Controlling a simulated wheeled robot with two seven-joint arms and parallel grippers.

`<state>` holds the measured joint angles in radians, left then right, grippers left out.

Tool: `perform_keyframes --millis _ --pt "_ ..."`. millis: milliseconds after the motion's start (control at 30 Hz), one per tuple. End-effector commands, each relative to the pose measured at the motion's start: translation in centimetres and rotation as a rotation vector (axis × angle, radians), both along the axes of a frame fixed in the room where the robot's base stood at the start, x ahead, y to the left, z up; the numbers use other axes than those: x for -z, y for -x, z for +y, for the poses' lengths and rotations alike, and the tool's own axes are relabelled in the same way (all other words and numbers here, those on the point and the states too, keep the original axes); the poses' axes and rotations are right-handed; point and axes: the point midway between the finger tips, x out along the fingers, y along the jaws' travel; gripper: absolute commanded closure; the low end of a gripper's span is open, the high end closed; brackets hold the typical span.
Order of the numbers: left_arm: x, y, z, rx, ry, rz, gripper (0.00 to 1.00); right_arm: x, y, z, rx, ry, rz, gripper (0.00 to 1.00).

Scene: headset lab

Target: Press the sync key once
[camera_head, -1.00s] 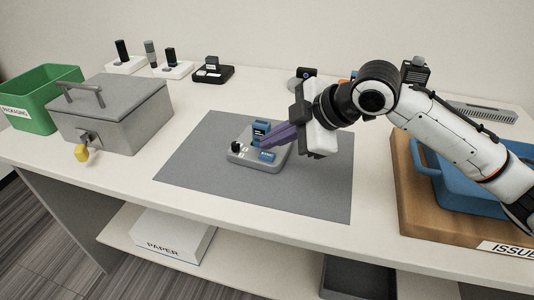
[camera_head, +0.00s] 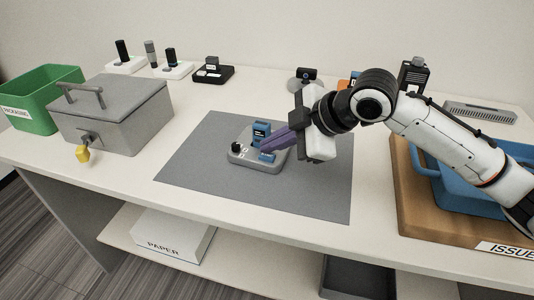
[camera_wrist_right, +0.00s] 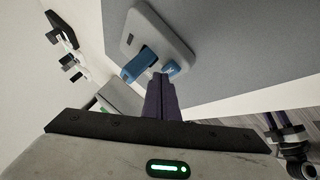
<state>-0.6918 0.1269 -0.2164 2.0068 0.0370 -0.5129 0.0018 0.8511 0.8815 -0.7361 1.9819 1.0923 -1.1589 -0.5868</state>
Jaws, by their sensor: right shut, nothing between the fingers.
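A small grey device (camera_head: 243,159) with a black knob, an upright blue block (camera_head: 261,131) and a low blue key (camera_head: 267,157) sits on the dark grey mat (camera_head: 200,165). The key's marking is too small to read. My right gripper (camera_head: 264,148) is shut and empty, its purple fingers slanting down to the left with the tips at the key. In the right wrist view the tips (camera_wrist_right: 160,78) appear between the blue block (camera_wrist_right: 140,64) and the blue key (camera_wrist_right: 174,69); I cannot tell whether they touch it. My left gripper (camera_wrist_right: 278,120) seems to show partly at the lower right there.
A grey lidded box (camera_head: 125,115) and a green bin (camera_head: 40,85) stand at the left. A blue tray (camera_head: 460,195) on a wooden board (camera_head: 415,205) lies at the right. Small devices line the back. The mat around the device is clear.

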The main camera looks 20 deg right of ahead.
Motion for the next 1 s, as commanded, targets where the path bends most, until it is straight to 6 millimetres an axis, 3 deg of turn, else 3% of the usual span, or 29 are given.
perform_keyframes --millis 1000 --pt "-0.38 -0.45 0.03 0.001 -0.001 -0.009 0.69 0.92 0.00 -0.05 0.001 0.002 0.001 1.00"
